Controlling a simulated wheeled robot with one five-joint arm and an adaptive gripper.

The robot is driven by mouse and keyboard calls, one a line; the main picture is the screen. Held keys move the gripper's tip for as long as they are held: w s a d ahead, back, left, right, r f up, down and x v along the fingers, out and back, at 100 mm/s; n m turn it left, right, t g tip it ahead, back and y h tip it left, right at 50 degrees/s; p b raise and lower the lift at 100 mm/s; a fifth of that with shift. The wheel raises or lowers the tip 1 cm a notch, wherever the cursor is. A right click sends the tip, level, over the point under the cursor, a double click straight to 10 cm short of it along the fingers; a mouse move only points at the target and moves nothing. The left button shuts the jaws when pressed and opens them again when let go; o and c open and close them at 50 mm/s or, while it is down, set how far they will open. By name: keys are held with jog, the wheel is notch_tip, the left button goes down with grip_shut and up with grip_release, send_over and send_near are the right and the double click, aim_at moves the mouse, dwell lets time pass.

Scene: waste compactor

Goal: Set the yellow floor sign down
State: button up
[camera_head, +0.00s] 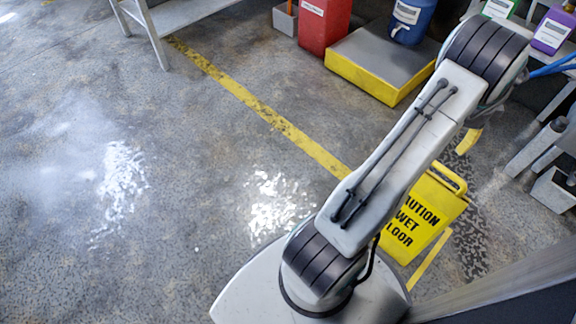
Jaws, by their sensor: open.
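The yellow floor sign (437,210) is in the right half of the head view, partly behind my arm. It has a handle opening at its top and black lettering that reads in part "CAUTION WET FLOOR". It looks roughly upright at floor level, but its lower left part is hidden by my arm. I cannot tell whether its feet touch the floor. My gripper cannot be made out; my upper arm and elbow cover the area above the sign. A small yellow piece (468,140) shows just below my elbow, and I cannot tell what it is.
A yellow-edged grey platform (375,65) holds a blue container (411,20). A red bin (322,25) stands left of it. A bench (160,22) is at upper left. A yellow line (255,105) crosses the floor. Wet shiny patches (120,185) lie on open floor at left.

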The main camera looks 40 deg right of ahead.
jog(key=w+a+r+n, duration=0.4)
jog(key=w+a, duration=0.1)
jog(key=w, duration=0.3)
jog(key=w+a+r+n, duration=0.3)
jog(key=w+a+n, duration=0.1)
jog(key=w, duration=0.3)
jog(key=w+a+r+n+t, duration=0.1)
jog(key=w+a+r+n, duration=0.1)
jog(key=w+a+n, duration=0.35)
jog(key=w+a+r+n, duration=0.2)
jog(key=w+a+r, duration=0.1)
jog(key=a, duration=0.6)
jog(key=a+r+n, duration=0.2)
jog(key=a+n, duration=0.6)
jog(key=a, duration=0.6)
jog(key=s+a+n, duration=0.3)
jog(key=a+n, duration=0.2)
jog(key=a, duration=0.1)
jog(key=s+a+f+n+t, duration=0.1)
jog(key=s+a+n, duration=0.3)
jog(key=a+n, duration=0.1)
jog(key=shift+a+t, duration=0.3)
jog(key=shift+a, duration=0.2)
